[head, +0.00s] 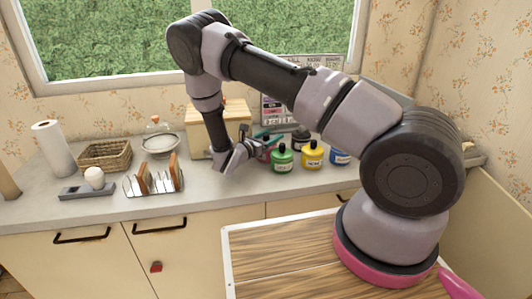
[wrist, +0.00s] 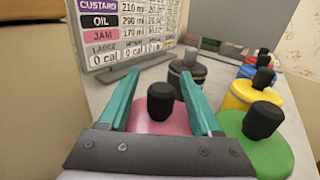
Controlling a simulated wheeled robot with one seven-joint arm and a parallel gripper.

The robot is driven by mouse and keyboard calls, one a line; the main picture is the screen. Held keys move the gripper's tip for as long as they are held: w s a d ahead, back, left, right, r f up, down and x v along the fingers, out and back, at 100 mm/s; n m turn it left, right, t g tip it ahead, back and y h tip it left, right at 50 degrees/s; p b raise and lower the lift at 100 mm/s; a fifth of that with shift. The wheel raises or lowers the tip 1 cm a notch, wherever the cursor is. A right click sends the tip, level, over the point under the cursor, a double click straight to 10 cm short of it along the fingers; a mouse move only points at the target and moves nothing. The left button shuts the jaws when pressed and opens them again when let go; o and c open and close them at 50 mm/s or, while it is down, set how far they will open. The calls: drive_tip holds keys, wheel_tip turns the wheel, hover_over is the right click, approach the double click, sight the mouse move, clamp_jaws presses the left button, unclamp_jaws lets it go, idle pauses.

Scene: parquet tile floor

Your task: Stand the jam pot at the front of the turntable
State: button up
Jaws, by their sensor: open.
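The chart in the wrist view puts the word JAM on a pink band, matching the pink pot (wrist: 155,118) with a black cap. My gripper (wrist: 160,85) is open, its teal fingers on either side of this pot, with the cap between them. I cannot tell whether the fingers touch it. In the head view, my gripper (head: 266,138) is at the left end of the group of pots, and the pink pot (head: 265,156) is partly hidden by it. I cannot make out a turntable in either view.
A green pot (head: 282,158) stands close on the right of the pink one, then yellow (head: 312,155) and blue (head: 340,157) pots. A black pot (wrist: 187,78) stands behind. The chart (wrist: 125,35) rises behind left. A toast rack (head: 153,184) stands left; counter between is clear.

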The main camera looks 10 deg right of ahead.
clamp_jaws()
idle(1.4)
